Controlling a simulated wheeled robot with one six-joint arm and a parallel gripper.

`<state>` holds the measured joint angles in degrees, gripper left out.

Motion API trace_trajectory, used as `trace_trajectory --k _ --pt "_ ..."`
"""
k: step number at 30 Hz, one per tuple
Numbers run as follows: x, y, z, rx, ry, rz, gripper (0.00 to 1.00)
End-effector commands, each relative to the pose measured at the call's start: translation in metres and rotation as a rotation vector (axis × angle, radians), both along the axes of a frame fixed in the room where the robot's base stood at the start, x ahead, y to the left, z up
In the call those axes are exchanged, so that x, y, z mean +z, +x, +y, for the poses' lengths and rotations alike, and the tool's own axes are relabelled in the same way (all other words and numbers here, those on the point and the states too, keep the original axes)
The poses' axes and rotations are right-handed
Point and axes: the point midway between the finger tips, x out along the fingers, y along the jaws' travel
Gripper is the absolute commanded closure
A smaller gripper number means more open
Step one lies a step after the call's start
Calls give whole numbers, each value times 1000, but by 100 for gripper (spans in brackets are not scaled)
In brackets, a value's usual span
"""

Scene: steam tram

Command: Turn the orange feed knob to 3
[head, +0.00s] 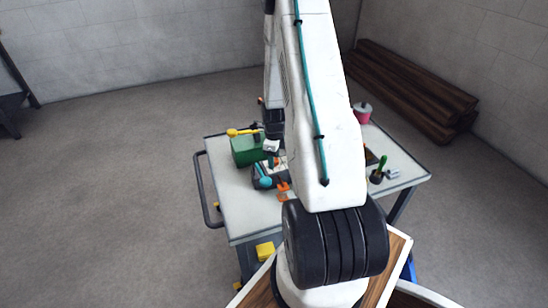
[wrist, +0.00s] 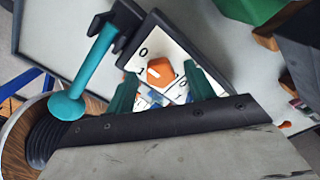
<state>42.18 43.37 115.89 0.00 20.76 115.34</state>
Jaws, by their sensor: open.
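The orange feed knob (wrist: 161,70) sits on a white dial plate (wrist: 172,48) in the wrist view. A pale mark on the knob seems to point toward the 1. The digits 0 and 1 show at its left, and another 0 at lower right; a 3 cannot be made out. My gripper (wrist: 160,76) is open, its two dark green fingers on either side of the knob in the picture. Contact cannot be told. In the head view my arm hides much of the device, and I cannot pick out the knob there for certain.
A teal lever with a round end (wrist: 66,106) stands close left of the dial. In the head view a green box (head: 247,150) stands on the grey table (head: 237,205) behind the device. A pink spool (head: 362,112) and a green-handled tool (head: 382,163) are on the right.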

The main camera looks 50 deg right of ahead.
Motion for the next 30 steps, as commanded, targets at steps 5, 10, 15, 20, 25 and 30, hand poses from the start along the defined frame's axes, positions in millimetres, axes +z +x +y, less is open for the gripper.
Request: trace_trajectory --k 5,10,15,20,25,30 --pt "0 0 0 0 0 0 46" --pt "0 0 0 1 0 0 91" --pt "0 0 0 3 0 0 91" --pt "1 0 0 27 0 0 91" --pt "1 0 0 100 0 0 91" --pt "1 0 0 226 0 0 91"
